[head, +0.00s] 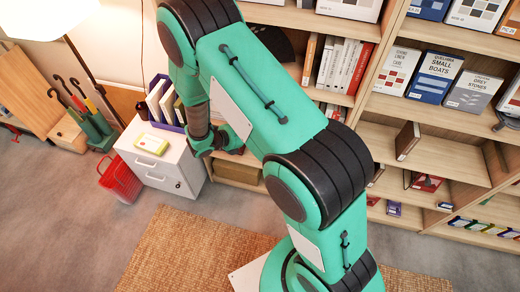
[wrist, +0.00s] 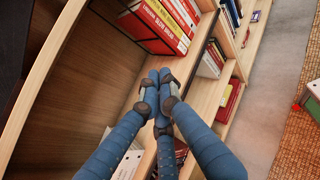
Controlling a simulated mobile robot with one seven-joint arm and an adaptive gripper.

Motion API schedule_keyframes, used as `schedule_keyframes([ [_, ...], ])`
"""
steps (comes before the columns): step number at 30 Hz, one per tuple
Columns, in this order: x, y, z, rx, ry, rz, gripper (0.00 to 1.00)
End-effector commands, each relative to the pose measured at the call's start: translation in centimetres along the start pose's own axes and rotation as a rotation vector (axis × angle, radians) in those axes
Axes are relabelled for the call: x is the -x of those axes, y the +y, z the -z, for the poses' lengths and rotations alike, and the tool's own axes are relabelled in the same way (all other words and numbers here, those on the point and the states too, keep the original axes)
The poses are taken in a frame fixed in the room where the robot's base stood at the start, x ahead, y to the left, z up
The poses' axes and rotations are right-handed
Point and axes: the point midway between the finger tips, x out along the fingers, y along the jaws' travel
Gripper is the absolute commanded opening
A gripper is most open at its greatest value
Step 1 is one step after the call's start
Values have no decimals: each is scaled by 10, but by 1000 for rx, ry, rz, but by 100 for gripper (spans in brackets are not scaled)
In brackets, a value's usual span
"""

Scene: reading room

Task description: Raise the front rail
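My gripper (wrist: 157,76) shows in the wrist view with blue, jointed fingers. The fingertips lie together, and no object shows between them. They point along a wooden shelf board (wrist: 125,97), below a row of red books (wrist: 168,22). A thin dark bar (wrist: 124,34) runs in front of these books; I cannot tell whether it is the front rail. Whether the fingertips touch the shelf is unclear.
Wooden bookshelves (head: 428,170) with books and boxes stand at the right in the head view. A white cabinet (head: 180,165) carries a blue book holder and a yellow item. A red basket (head: 121,180) stands beside it. Open floor (head: 60,230) lies at lower left.

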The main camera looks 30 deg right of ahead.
Motion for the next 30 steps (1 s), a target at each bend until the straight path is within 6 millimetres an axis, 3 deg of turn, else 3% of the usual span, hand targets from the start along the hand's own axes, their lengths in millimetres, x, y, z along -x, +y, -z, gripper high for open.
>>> schedule_keyframes([
  [15,-35,13,120,353,-116,-187,0],
  [24,-49,5,193,541,-165,-305,0],
  [30,-55,-3,227,625,-183,-360,0],
])
